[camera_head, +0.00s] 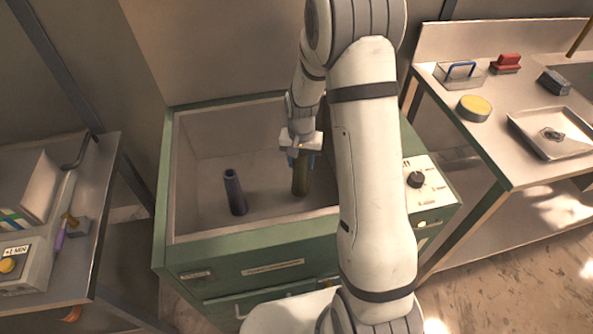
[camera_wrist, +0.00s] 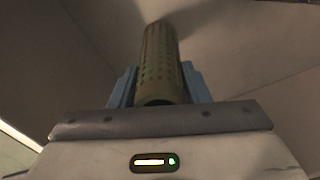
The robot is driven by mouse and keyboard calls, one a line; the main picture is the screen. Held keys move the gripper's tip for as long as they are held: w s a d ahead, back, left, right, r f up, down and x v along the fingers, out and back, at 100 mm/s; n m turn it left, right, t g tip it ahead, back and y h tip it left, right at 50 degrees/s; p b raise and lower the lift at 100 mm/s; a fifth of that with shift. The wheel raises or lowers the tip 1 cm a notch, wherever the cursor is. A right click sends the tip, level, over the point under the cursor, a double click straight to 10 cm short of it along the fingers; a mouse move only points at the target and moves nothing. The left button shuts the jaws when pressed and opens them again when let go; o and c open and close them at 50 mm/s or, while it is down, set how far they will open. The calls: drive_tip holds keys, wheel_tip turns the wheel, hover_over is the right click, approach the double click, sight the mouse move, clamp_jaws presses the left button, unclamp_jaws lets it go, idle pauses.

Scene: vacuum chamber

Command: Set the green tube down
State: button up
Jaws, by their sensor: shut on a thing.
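My gripper (camera_head: 301,153) is inside the open green chamber (camera_head: 265,252), pointing down. Its blue fingers are shut on an olive-green tube (camera_head: 300,178), which stands upright below them. In the wrist view the green tube (camera_wrist: 161,65) shows its perforated side between the two blue fingers of my gripper (camera_wrist: 160,88). The tube's lower end is close to the chamber floor; I cannot tell whether it touches.
A dark purple-grey tube (camera_head: 235,192) stands in the chamber to the left of the green one, with floor between them. The chamber walls surround both. A control panel with a black knob (camera_head: 416,180) is at the right. Tables flank the chamber.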

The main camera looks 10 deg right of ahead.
drive_tip(key=shift+f, duration=1.95)
drive_tip(key=o, duration=1.2)
wheel_tip(320, 180, up, 12)
drive_tip(key=s+r+n+t, duration=0.1)
drive_tip(key=s+r, duration=0.3)
drive_tip(key=s, duration=0.3)
drive_tip(key=s+r+n, duration=0.2)
drive_tip(key=s+r, duration=0.3)
drive_tip(key=s, duration=0.3)
drive_tip(key=s+r+n+t, duration=0.1)
drive_tip(key=s+r, duration=0.4)
drive_tip(key=s, duration=0.3)
drive_tip(key=shift+s+r+n+t, duration=0.1)
drive_tip(key=shift+r+n+t, duration=0.05)
drive_tip(key=shift+n+t, duration=0.15)
